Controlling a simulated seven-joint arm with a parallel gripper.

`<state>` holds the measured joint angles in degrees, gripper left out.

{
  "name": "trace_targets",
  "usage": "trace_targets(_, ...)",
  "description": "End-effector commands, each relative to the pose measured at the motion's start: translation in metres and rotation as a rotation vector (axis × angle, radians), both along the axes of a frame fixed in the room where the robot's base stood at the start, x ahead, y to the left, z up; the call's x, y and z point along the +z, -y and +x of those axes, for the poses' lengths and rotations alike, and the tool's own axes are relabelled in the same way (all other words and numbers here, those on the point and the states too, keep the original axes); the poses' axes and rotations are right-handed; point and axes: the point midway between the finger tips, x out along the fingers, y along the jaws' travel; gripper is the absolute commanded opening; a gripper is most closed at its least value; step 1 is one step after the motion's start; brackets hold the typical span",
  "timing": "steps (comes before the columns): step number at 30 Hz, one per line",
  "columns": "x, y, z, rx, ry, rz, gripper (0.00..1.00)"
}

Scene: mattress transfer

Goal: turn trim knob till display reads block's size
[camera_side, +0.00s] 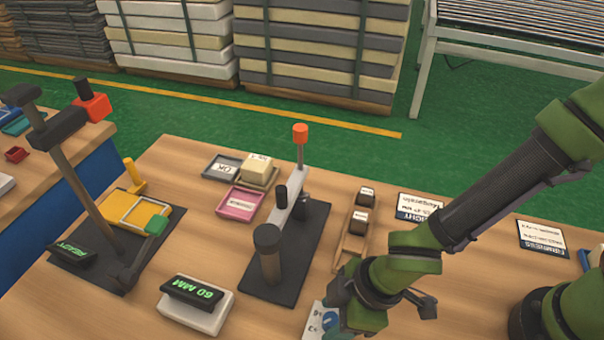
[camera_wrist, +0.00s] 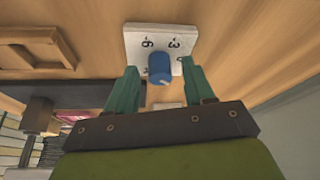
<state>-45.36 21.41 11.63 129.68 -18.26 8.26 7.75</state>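The blue trim knob (camera_wrist: 160,68) sits on a white plate (camera_wrist: 140,35) with dark marks in the wrist view. A pointer line shows on the knob's end. The plate (camera_side: 312,323) is partly hidden by my arm at the bottom of the side view. My gripper (camera_wrist: 159,72) is open, with one green finger on each side of the knob and small gaps visible. The display (camera_side: 195,291) reads "60 MM" in green. A cream block (camera_side: 258,166) rests on a tray at the back of the table; its marking is too small to read.
A dark base (camera_side: 300,264) carries a lever device with an orange-tipped post. A wooden rack (camera_side: 350,246) holds two dark blocks. A yellow press fixture (camera_side: 142,212) with a "READY" display stands left. Grey and pink trays (camera_side: 241,203) lie near the block. Open wood lies between fixtures.

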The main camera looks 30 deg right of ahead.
Motion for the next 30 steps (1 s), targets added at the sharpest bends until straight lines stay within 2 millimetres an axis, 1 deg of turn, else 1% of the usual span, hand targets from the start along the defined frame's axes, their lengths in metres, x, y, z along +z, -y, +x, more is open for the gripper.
trace_targets(5,0.002,0.000,0.000,-0.001,0.000,0.001,0.53)
trace_targets(8,0.010,0.003,-0.001,-0.002,0.001,0.003,0.53)
trace_targets(11,0.024,0.009,-0.003,-0.004,0.003,0.004,0.53)
trace_targets(24,0.105,0.038,-0.019,-0.006,0.006,0.003,0.53)
trace_targets(30,0.136,0.049,-0.027,-0.001,0.005,0.003,0.53)
